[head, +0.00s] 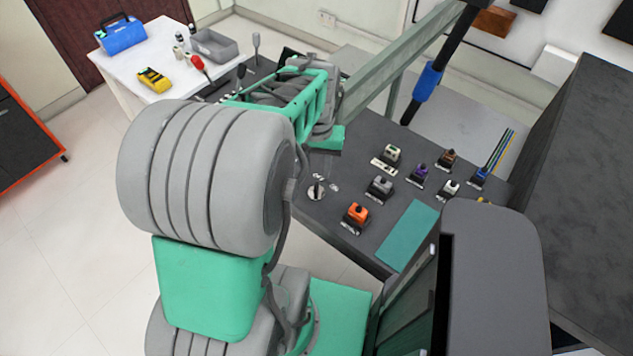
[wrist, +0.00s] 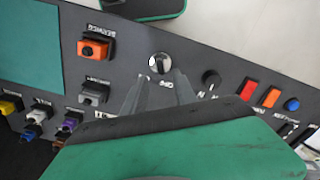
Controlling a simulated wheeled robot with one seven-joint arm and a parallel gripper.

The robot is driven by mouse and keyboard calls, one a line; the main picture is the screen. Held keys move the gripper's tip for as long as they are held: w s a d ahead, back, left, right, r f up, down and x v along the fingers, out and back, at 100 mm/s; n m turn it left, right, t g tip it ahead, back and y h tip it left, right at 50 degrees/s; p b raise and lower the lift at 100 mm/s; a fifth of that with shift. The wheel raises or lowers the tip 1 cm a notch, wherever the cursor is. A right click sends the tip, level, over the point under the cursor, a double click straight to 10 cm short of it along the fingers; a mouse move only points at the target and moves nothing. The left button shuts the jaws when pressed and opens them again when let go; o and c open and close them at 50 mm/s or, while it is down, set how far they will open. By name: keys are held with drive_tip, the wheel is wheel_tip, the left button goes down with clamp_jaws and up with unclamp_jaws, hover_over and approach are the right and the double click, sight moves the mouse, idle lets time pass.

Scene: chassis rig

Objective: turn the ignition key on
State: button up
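The ignition switch (wrist: 160,63) is a round silver disc set in the dark panel in the wrist view. It also shows in the head view (head: 316,192), with a small upright key-like piece on it. White lettering lies beside it, partly hidden, and I cannot read the key's angle. My gripper (wrist: 160,76) has two grey fingers apart, with panel and lettering visible between them. The fingertips appear just short of the disc, one toward each side; I cannot tell whether they touch anything. In the head view the fingers are hidden behind my arm.
Orange (head: 356,214), grey (head: 380,187) and purple (head: 416,174) connectors sit on the panel beside a teal mat (head: 408,236). A black knob (wrist: 211,78), a red switch (wrist: 249,90) and a blue button (wrist: 292,104) lie right in the wrist view. A slanted beam (head: 400,62) stands behind.

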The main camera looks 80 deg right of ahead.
sight(317, 185)
wheel_tip(317, 185, down, 6)
drive_tip(key=shift+f, duration=0.15)
drive_tip(key=shift+c, duration=0.4)
clamp_jaws()
